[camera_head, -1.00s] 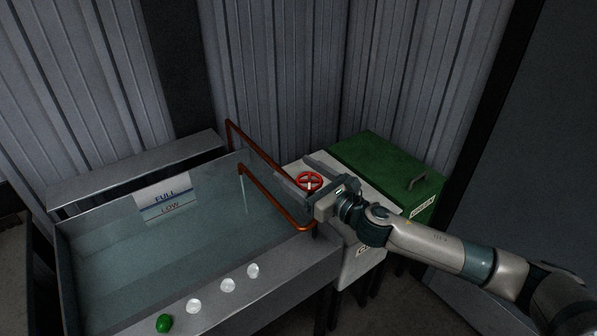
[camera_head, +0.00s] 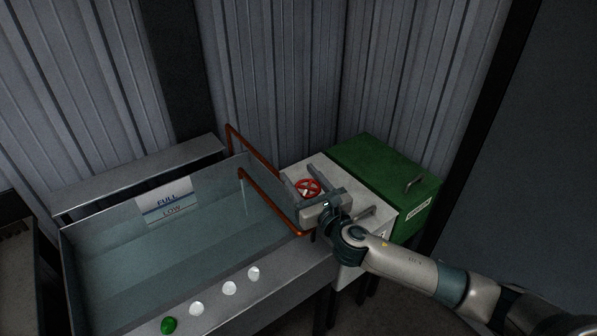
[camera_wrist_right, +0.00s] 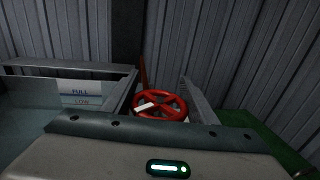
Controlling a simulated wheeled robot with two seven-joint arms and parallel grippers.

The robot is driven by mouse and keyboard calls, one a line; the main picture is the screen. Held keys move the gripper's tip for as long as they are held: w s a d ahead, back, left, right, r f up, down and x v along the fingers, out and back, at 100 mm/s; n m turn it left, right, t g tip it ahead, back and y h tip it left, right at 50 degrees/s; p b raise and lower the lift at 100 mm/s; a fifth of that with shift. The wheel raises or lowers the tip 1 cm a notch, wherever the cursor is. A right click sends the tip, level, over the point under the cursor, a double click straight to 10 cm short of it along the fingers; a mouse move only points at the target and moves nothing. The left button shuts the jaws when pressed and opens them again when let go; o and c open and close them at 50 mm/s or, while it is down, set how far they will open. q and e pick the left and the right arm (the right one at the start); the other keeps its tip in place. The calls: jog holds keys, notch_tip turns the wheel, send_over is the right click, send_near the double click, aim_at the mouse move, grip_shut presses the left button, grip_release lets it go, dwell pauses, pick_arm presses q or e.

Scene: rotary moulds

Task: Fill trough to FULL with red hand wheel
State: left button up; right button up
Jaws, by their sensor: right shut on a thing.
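The red hand wheel (camera_head: 309,184) sits on top of a pale box beside the trough. My right gripper (camera_head: 311,194) is shut on it, with a finger on either side of the rim; the wheel also shows in the wrist view (camera_wrist_right: 163,103), with a white mark on its left part. The trough (camera_head: 290,262) holds clear water. A plate marked FULL and LOW (camera_head: 164,200) stands at its back wall; the waterline crosses it, apparently between the two words. A thin pale stream falls from the end of the copper pipe (camera_head: 270,207). My left gripper is not in view.
A green box (camera_head: 385,175) with a handle and label stands right of the pale box (camera_head: 353,247). Corrugated walls (camera_head: 290,70) close in behind.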

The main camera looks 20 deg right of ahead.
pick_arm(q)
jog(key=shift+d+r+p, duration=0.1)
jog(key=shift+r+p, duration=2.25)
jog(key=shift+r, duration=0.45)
pick_arm(e)
jog(key=shift+s+d+m+g+h, duration=0.1)
jog(key=shift+d+m+g+h, duration=0.25)
jog(key=shift+m+h, duration=1.15)
jog(key=shift+d+m+g+h, duration=0.1)
jog(key=shift+d+m+h, duration=0.55)
jog(key=shift+h, duration=1.45)
jog(key=shift+s+d+m+g+h, duration=0.15)
jog(key=shift+m+g+h, duration=0.1)
jog(key=shift+m+h, duration=1.35)
jog(key=shift+w+h, duration=0.1)
jog(key=shift+h, duration=0.2)
jog(key=o, duration=1.1)
pick_arm(q)
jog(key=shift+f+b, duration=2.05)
jog(key=shift+b, duration=0.05)
pick_arm(e)
jog(key=shift+v, duration=8.7)
